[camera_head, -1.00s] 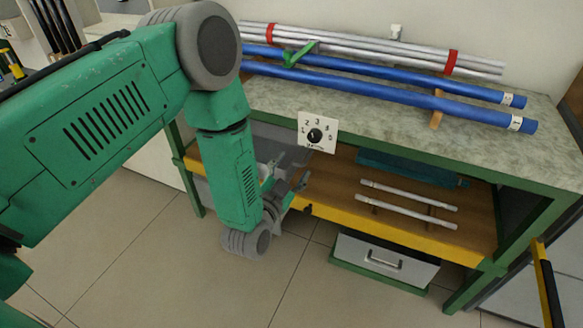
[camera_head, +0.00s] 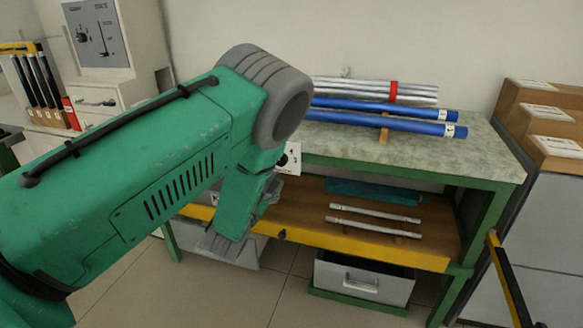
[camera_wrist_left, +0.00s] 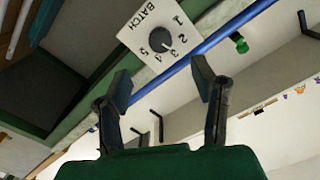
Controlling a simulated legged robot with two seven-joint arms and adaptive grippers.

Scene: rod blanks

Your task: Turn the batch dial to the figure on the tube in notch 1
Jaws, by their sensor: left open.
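The batch dial (camera_wrist_left: 160,38) is a dark round knob on a white plate with figures 1 to 5; its light mark seems to point near 3. In the head view the dial plate (camera_head: 292,158) is partly hidden behind my left arm. My left gripper (camera_wrist_left: 163,84) is open and empty, its fingers apart, with the dial beyond them and not touched. In the head view the left gripper (camera_head: 268,196) is partly hidden by its own arm. Two blue tubes (camera_head: 375,107) lie on the bench; their end labels (camera_head: 450,130) are too small to read. My right gripper is out of view.
Silvery rods with a red band (camera_head: 393,91) lie behind the blue tubes. Two pale rods (camera_head: 375,212) lie on the lower shelf of the bench (camera_head: 330,237). A grey drawer (camera_head: 362,280) sits below, and a yellow-black post (camera_head: 510,280) stands at the right.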

